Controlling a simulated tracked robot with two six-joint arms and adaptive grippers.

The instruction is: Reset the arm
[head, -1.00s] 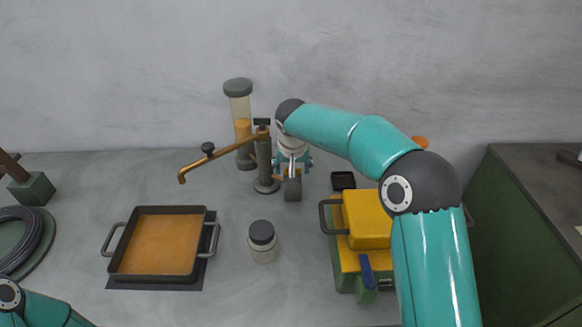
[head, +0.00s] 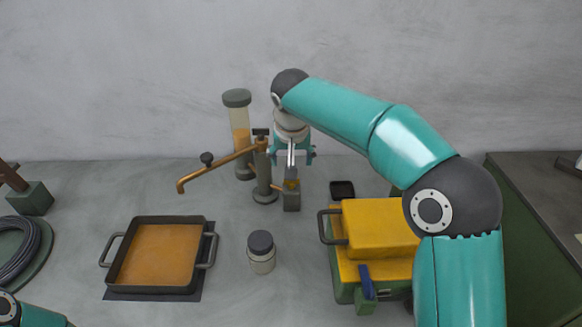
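My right arm reaches in from the right, and its gripper (head: 291,165) points down above a small grey block (head: 291,200) with a yellowish top, beside the tap stand. The fingers look close together near the yellowish top; I cannot tell whether they touch it or hold anything. Of my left arm only a teal link shows at the bottom left corner; its gripper is out of view.
A brass tap (head: 222,165) and a tall clear cylinder (head: 239,120) stand at the back. A pan (head: 117,247) of orange liquid is at left, a lidded jar (head: 261,253) in the middle. A yellow-topped machine (head: 378,230) stands under my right arm. A coiled cable (head: 22,245) lies far left.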

